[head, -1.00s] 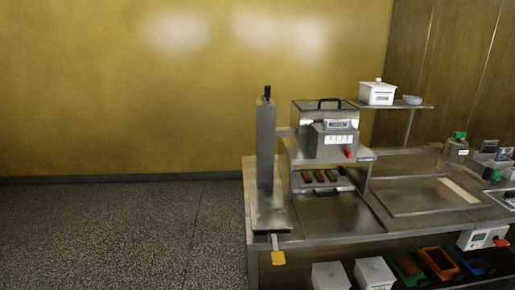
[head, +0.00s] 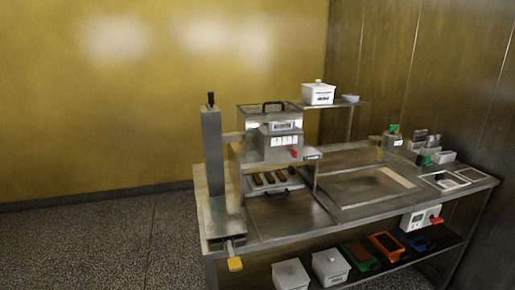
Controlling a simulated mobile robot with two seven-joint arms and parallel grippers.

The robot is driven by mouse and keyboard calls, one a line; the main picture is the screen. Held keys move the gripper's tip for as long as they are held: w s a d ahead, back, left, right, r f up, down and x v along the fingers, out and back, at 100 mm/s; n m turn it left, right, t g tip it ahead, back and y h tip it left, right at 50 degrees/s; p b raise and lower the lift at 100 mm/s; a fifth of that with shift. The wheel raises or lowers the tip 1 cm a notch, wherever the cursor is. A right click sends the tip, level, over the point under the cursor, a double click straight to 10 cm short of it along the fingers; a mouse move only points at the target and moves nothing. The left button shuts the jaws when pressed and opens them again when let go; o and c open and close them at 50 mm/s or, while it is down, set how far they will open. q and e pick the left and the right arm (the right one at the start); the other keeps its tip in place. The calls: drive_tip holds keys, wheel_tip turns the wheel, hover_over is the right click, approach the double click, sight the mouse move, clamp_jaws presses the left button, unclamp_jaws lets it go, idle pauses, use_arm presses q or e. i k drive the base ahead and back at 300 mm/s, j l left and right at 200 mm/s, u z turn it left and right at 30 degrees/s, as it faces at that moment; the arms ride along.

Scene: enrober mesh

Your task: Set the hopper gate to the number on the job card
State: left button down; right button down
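The hopper (head: 270,118) stands on the left part of the steel bench, with a black handle on its lid. On its front is a grey box with a small display (head: 284,127), a white scale strip (head: 283,141) and a red knob (head: 294,154) at the lower right. The scale's marks are too small to read. A few small cards or papers (head: 446,181) lie at the bench's right end; I cannot tell whether one is the job card. Neither of my grippers is in view.
Brown bars lie on a tray (head: 283,189) under the hopper. White lidded boxes (head: 330,265) and coloured trays fill the lower shelf. The floor at left is clear.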

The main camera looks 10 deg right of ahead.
sight(294, 153)
drive_tip(key=l+z, duration=0.35)
drive_tip(key=i+z, duration=0.15)
drive_tip(key=z, duration=0.2)
drive_tip(key=i+l+z, duration=0.15)
drive_tip(key=z, duration=0.15)
drive_tip(key=i+l+z, duration=0.35)
drive_tip(key=i+l, duration=0.85)
drive_tip(key=i, duration=0.15)
drive_tip(key=u, duration=2.1)
